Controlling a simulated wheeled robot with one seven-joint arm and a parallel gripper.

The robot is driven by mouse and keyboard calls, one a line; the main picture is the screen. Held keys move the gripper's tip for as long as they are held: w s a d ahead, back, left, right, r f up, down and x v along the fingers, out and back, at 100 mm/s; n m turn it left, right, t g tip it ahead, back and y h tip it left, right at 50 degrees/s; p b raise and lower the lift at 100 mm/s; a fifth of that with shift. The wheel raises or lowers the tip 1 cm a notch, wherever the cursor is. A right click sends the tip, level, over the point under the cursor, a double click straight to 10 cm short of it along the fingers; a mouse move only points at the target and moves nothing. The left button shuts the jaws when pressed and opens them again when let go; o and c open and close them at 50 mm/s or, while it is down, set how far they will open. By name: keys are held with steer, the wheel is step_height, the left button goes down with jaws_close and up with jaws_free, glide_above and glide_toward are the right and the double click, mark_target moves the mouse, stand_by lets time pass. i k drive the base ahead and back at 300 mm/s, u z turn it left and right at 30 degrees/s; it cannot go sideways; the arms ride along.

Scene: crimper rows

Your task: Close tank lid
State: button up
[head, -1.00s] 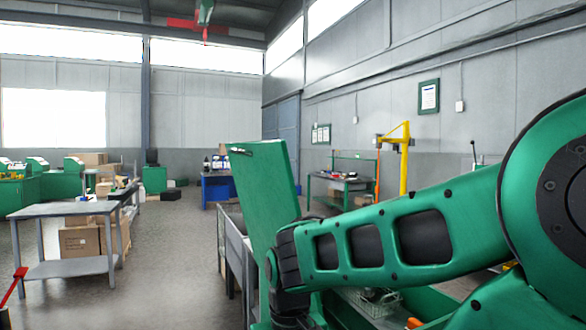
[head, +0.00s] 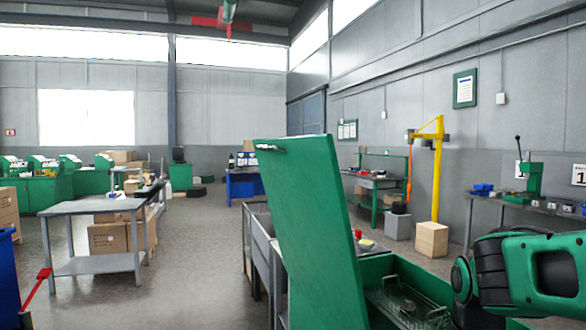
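The tank lid (head: 315,225) is a tall green panel. It stands open and nearly upright, tilted a little, with a small metal handle (head: 270,148) near its top left corner. The green tank (head: 400,262) is below and to the right of the lid, and a wire basket (head: 408,305) shows inside it. My green arm comes in from the right edge, to the right of the lid and apart from it in the picture. My gripper is not visible; it lies below or outside the frame.
A grey table (head: 95,208) with cardboard boxes stands at the left. A grey metal trough (head: 258,240) is just left of the lid. A workbench with a green press (head: 530,180) stands at the right wall. Open floor lies between the left table and the lid.

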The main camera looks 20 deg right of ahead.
mark_target(302, 177)
steer(key=z, duration=0.05)
steer(key=i, duration=0.5)
steer(key=z, duration=1.4)
steer(key=k, duration=0.95)
steer(key=u, duration=0.35)
steer(key=i, duration=1)
steer(key=u, duration=0.05)
